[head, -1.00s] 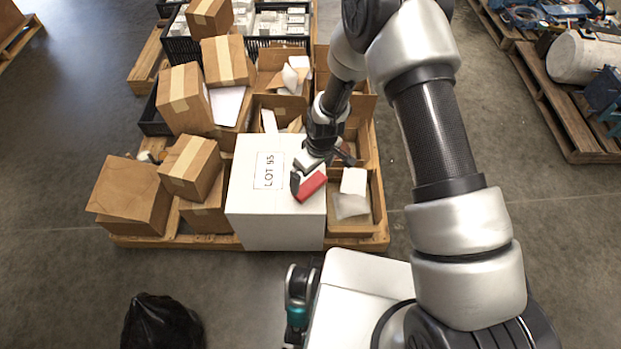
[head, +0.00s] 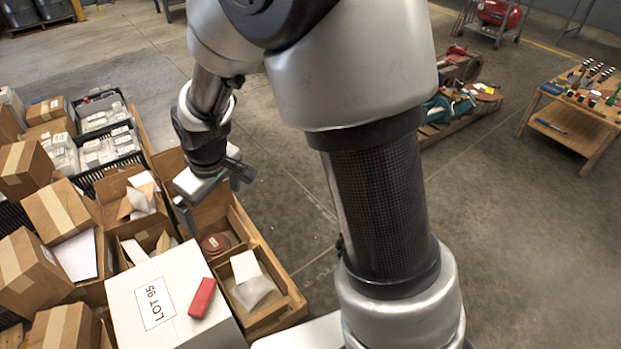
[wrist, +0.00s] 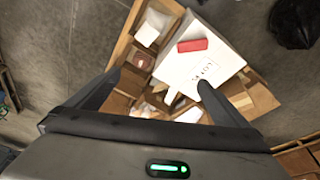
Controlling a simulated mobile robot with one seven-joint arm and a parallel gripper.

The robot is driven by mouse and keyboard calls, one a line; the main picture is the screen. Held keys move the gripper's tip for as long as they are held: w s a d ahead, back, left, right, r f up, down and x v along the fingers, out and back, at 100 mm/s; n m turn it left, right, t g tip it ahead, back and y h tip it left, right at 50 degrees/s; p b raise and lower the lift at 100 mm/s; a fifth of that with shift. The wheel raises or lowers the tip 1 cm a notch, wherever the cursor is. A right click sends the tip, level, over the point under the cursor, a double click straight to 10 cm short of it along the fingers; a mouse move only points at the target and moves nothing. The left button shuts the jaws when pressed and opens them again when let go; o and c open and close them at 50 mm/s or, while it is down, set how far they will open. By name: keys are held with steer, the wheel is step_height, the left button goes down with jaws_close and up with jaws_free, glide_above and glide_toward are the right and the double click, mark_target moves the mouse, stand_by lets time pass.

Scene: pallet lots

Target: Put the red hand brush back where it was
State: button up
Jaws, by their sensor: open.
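The red hand brush (head: 203,298) lies on top of the white box marked LOT 95 (head: 150,290), near its right edge. Only a plain red block shape shows; I cannot make out bristles. In the wrist view the red brush (wrist: 192,45) lies on the white box (wrist: 215,62), beyond my fingertips. My gripper (head: 212,196) is open and empty, raised over the pallet's right side, up and away from the brush. Its two spread fingers also show in the wrist view (wrist: 158,82).
Open cartons with white packing and a brown round item (head: 215,243) stand beside the box on the pallet (head: 268,250). Several closed cartons (head: 25,270) are stacked left. A wooden table (head: 575,118) with small tools stands far right.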

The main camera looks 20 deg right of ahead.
steer(key=s+d+r+m+t, duration=0.1)
steer(key=s+d+r+m, duration=0.1)
steer(key=s+d+r, duration=0.4)
steer(key=s+d+r+m+t, duration=0.1)
steer(key=d+r+m, duration=0.15)
steer(key=r, duration=0.45)
steer(key=s+d+r+m, duration=0.1)
steer(key=s+d+r, duration=0.2)
steer(key=s, duration=0.3)
steer(key=s+d+r+m+h, duration=0.1)
steer(key=s+d+r+m, duration=0.1)
steer(key=s, duration=0.4)
steer(key=shift+d+r+t, duration=0.4)
steer(key=shift+d+r, duration=0.15)
steer(key=shift+d, duration=0.5)
